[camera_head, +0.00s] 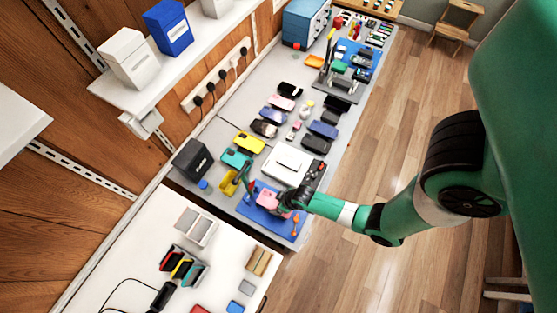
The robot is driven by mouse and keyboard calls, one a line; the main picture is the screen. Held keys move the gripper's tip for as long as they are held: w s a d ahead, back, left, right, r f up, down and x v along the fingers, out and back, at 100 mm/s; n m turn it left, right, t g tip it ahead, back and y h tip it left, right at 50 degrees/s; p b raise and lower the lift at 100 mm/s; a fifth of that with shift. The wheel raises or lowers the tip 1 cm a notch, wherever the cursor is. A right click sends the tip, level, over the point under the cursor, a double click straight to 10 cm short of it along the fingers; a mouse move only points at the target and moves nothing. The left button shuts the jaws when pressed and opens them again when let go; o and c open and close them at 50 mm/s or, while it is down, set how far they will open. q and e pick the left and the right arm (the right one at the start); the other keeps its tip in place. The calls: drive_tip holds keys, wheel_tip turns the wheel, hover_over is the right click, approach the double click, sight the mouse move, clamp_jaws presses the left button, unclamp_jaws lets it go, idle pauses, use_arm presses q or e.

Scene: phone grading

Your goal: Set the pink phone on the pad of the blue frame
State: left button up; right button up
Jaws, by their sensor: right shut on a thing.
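A pink item (266,198), which looks like the pink phone, is at the jaws of my right gripper (284,199). The gripper is shut on it. It is held over or on a blue, flat piece (262,214) at the near end of the grey bench, which looks like the blue frame. Its pad is hidden by the phone and gripper, and I cannot tell whether the phone touches it. My left gripper is not in view.
A white device (287,163) lies just behind the gripper. A yellow container (229,183) and a black box (192,160) stand to the left. Rows of phones lie farther along the bench. A white table (215,265) with small items is in front.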

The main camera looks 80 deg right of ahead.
wheel_tip(320, 180, down, 6)
drive_tip(key=b, duration=0.5)
drive_tip(key=shift+b, duration=0.3)
drive_tip(key=shift+f+b, duration=0.55)
drive_tip(key=shift+f, duration=0.2)
drive_tip(key=shift+r, duration=0.1)
drive_tip(key=shift+f, duration=0.45)
idle(0.8)
drive_tip(key=o, duration=1.2)
drive_tip(key=shift+o, duration=0.2)
drive_tip(key=shift+r, duration=0.1)
